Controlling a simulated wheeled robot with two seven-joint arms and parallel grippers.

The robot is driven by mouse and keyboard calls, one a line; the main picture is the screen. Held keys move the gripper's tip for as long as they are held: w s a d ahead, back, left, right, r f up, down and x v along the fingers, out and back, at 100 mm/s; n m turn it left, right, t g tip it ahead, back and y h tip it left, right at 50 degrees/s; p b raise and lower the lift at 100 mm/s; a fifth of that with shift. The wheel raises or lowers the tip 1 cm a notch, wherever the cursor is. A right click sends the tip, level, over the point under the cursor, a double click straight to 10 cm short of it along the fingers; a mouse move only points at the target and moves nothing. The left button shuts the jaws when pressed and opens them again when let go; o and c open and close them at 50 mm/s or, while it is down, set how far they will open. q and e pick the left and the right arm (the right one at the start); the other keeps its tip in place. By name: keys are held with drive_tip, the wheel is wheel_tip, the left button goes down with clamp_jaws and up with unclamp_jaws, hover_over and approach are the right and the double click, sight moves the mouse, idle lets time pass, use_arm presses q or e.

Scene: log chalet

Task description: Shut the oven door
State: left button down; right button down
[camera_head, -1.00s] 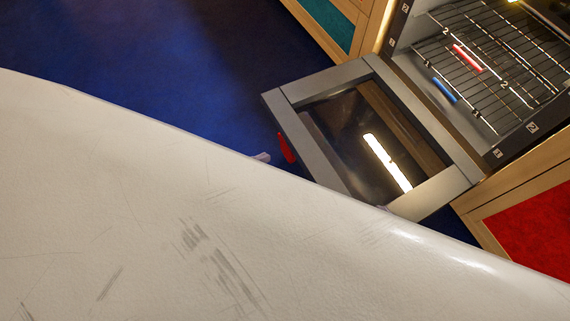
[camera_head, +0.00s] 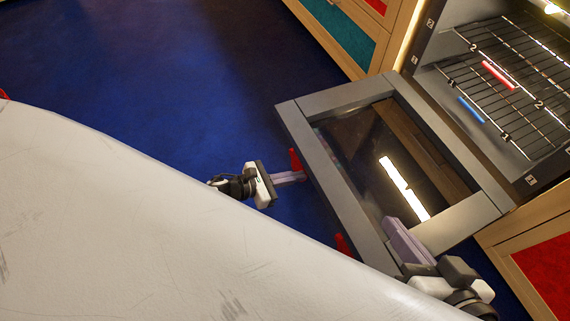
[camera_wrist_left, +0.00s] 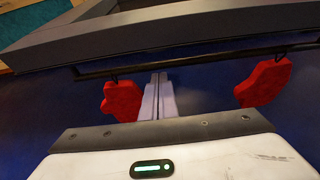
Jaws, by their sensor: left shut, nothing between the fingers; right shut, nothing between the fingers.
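The oven door (camera_head: 350,145) is grey-framed with a dark glass pane and hangs wide open, folded down from the oven (camera_head: 440,60). My left gripper (camera_head: 302,177) is shut and empty at the door's outer edge. In the left wrist view its fingers (camera_wrist_left: 159,80) point at the dark handle bar (camera_wrist_left: 210,62), between two red hanging pieces (camera_wrist_left: 122,100) (camera_wrist_left: 263,82). I cannot tell whether they touch the bar. My right gripper (camera_head: 390,222) is shut and empty, by the door's near right corner; its contact with the door is unclear.
Inside the oven, a red stick (camera_head: 498,74) and a blue stick (camera_head: 471,110) lie on wire racks. Wooden cabinets with a teal panel (camera_head: 345,30) and a red panel (camera_head: 550,275) flank it. Blue floor (camera_head: 150,80) is clear left of the door. A large white surface fills the lower left.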

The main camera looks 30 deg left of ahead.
use_arm(q)
drive_tip(key=shift+r, duration=1.8)
